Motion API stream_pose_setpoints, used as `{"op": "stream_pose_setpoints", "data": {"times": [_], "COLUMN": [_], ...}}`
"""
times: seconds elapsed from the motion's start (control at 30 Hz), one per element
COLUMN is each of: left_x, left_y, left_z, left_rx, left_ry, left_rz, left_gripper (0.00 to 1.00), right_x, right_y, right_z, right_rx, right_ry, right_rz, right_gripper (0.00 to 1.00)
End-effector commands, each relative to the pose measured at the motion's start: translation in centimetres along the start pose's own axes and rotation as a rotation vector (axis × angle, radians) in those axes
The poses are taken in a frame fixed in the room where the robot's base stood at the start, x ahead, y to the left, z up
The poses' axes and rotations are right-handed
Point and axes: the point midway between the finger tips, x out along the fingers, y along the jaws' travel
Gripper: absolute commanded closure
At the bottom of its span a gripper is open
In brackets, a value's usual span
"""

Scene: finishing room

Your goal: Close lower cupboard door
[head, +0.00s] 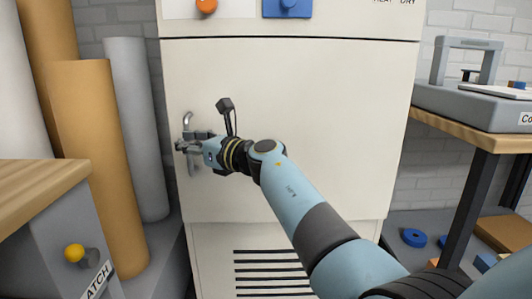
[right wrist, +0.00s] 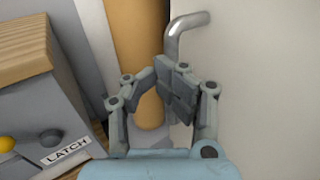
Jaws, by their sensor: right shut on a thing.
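The cream cupboard door (head: 320,110) fills the front of the tall cabinet and looks flush or nearly so; I cannot tell whether a small gap remains. Its metal bar handle (head: 187,120) stands upright near the door's left edge. My right gripper (head: 188,146) is shut around the middle of the handle. In the right wrist view the handle (right wrist: 176,38) bends out from the door (right wrist: 255,75) and passes down behind the right gripper's fingers (right wrist: 168,88), which hide its middle. My left gripper is not in view.
Tall grey and brown rolls (head: 88,160) stand left of the cabinet. A wood-topped unit with a LATCH label (head: 96,281) and yellow knob is at lower left. A vented panel (head: 270,270) lies below the door. A workbench (head: 470,125) stands at right, with blue items beneath.

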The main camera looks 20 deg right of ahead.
Motion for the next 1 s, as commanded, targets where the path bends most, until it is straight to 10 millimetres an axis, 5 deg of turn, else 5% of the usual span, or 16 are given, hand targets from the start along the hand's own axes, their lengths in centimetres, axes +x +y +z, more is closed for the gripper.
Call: {"op": "stream_pose_setpoints", "data": {"times": [0.5,0.73,0.87,1.0], "left_x": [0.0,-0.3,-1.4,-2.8], "left_y": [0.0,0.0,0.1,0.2], "left_z": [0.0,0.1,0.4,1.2], "left_rx": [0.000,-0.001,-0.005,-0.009], "left_ry": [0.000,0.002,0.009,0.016], "left_rz": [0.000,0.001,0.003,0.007], "left_gripper": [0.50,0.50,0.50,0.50], "right_x": [-9.9,-11.9,-13.9,-19.4], "right_y": [0.1,0.3,-0.1,-1.2], "right_z": [0.0,-1.1,-5.8,-15.5], "right_rx": [-0.005,0.091,0.491,1.130], "right_ry": [0.002,-0.001,-0.017,-0.045], "right_rz": [-0.003,-0.007,-0.068,-0.282], "right_gripper": [1.00,1.00,1.00,1.00]}}
